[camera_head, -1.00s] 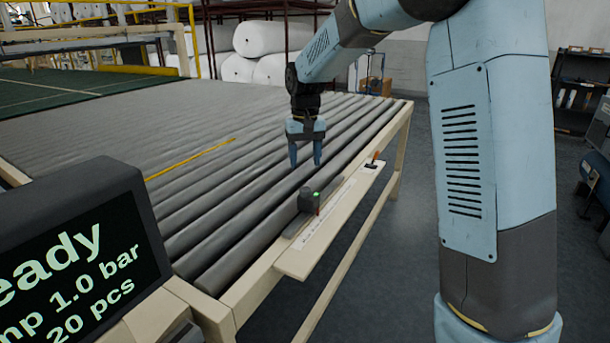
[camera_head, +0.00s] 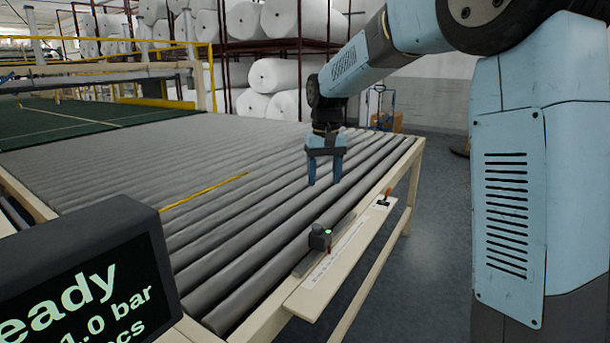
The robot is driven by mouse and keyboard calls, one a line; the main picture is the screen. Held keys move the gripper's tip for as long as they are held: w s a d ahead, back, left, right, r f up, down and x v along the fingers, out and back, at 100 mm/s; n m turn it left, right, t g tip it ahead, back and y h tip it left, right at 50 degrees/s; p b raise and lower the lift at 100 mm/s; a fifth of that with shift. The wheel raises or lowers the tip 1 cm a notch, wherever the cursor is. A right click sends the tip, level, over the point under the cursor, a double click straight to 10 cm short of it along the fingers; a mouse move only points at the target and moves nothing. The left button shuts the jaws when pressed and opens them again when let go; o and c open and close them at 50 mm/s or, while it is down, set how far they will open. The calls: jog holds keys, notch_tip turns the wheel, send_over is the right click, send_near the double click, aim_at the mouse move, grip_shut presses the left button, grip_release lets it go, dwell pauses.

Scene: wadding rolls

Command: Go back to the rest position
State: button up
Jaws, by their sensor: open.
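My gripper (camera_head: 325,183) hangs pointing down above the grey roller table (camera_head: 225,215), near its right side. Its two blue fingers are apart with nothing between them. The fingertips look clear of the rollers, though the exact height is hard to tell. My blue arm comes in from the upper right of the head view.
A dark display (camera_head: 85,270) stands at the lower left. White wadding rolls (camera_head: 275,75) are stacked on racks behind. The floor (camera_head: 440,210) right of the table is clear.

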jog(key=s+d+r+m+t, duration=0.1)
jog(key=s+d+r, duration=0.2)
jog(key=s+d, duration=0.35)
jog(key=s+d+r+t, duration=0.2)
jog(key=s+d+r, duration=0.15)
jog(key=s, duration=0.55)
jog(key=s+d+f+t, duration=0.1)
jog(key=s+d+f, duration=0.1)
jog(key=s, duration=0.5)
jog(key=s+d+f+m+t, duration=0.1)
jog(key=s+d, duration=0.3)
jog(key=s, duration=0.4)
jog(key=shift+s+d+f, duration=0.15)
jog(key=shift+s+f, duration=0.1)
jog(key=shift+f, duration=0.5)
jog(key=shift+c, duration=0.2)
